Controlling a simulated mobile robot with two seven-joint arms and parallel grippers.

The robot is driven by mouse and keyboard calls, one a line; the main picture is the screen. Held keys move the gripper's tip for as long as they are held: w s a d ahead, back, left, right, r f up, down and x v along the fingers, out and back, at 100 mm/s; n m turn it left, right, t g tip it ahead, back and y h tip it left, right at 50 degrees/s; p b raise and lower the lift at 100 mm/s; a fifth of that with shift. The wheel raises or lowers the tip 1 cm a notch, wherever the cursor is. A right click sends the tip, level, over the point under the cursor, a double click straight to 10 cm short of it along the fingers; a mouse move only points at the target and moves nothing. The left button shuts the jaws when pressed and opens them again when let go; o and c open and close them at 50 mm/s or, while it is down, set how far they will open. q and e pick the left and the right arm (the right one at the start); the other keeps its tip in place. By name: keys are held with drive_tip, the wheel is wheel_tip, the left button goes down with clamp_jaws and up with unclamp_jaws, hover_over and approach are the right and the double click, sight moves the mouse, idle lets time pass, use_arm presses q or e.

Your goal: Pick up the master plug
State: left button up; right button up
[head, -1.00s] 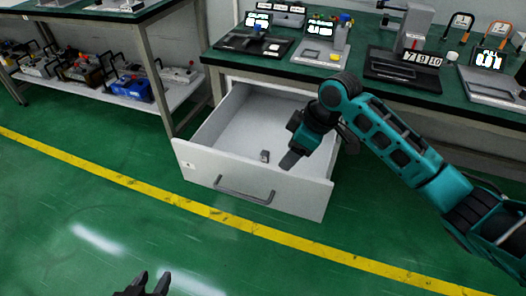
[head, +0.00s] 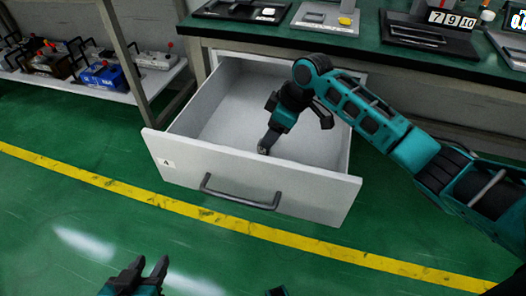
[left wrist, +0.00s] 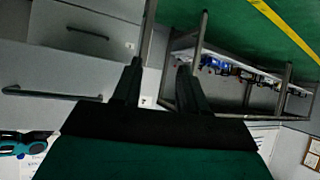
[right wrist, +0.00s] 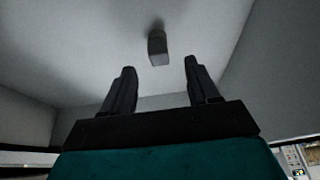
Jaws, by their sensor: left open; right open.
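The master plug is a small dark grey block (right wrist: 158,47) on the floor of the open white drawer (head: 255,186). In the right wrist view it lies beyond my fingertips, roughly between their lines, and apart from them. In the head view only a bit of it (head: 263,151) shows, by the tip of my right gripper (head: 268,142). My right gripper, which also shows in the right wrist view (right wrist: 158,75), is open and empty, pointing down into the drawer. My left gripper (head: 146,264) is open and empty over the green floor in front of the drawer, low in the view.
The drawer's front panel with its dark handle (head: 240,193) and its side walls surround the plug. A green-topped workbench (head: 370,42) with devices stands above and behind. A shelf (head: 150,83) with several battery-like units is at the left.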

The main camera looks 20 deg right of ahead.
drive_tip(key=b+x, duration=0.2)
drive_tip(key=x, duration=0.4)
drive_tip(key=shift+w+a+b, duration=0.1)
drive_tip(key=shift+w+b, duration=0.05)
drive_tip(key=shift+b, duration=0.2)
clamp_jaws()
